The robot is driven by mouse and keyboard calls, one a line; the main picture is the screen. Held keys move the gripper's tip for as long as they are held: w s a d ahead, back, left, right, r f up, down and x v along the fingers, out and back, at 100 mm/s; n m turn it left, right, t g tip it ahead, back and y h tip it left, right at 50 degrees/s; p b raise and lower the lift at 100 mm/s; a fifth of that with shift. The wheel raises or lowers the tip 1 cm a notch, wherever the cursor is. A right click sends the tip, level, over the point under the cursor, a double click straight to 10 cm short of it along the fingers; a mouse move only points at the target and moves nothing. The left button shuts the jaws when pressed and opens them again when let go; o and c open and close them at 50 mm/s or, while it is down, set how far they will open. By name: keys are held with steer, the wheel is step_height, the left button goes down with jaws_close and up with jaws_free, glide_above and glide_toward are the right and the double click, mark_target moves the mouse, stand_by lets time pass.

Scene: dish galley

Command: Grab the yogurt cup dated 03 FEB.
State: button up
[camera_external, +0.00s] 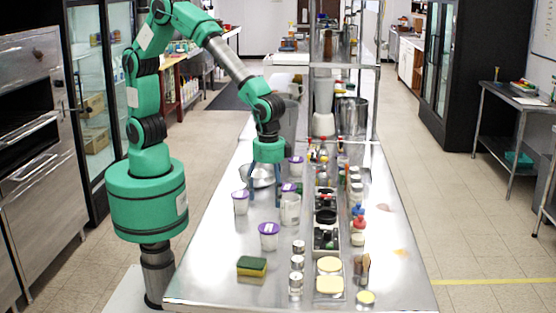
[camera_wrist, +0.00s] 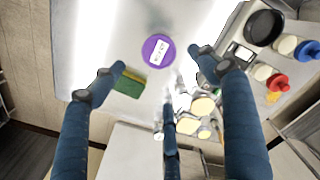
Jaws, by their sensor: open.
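Several white yogurt cups with purple lids stand on the steel table: a front cup (camera_external: 268,237), a left cup (camera_external: 240,204), one near the clear container (camera_external: 288,188) and a back one (camera_external: 296,168). My gripper (camera_external: 264,200) points down over the table, behind the front cup and among the others, open and empty. In the wrist view one purple lid (camera_wrist: 158,50) with a white label lies between and beyond the open fingertips (camera_wrist: 157,62). The label print is too small to read, so I cannot tell which cup is dated 03 FEB.
A green and yellow sponge (camera_external: 252,266) lies near the front left; it also shows in the wrist view (camera_wrist: 128,86). A clear container (camera_external: 290,210) and metal bowl (camera_external: 262,175) stand close to the gripper. Jars, bottles and trays (camera_external: 326,236) crowd the right.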

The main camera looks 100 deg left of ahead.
mark_target(269, 227)
steer(key=shift+f, duration=0.15)
steer(key=shift+f+b, duration=0.55)
steer(key=shift+f, duration=3.65)
steer(key=shift+s+f+b, duration=0.1)
steer(key=shift+f+b, duration=0.4)
steer(key=shift+f, duration=2.1)
steer(key=c, duration=1.3)
steer(key=shift+r, duration=0.15)
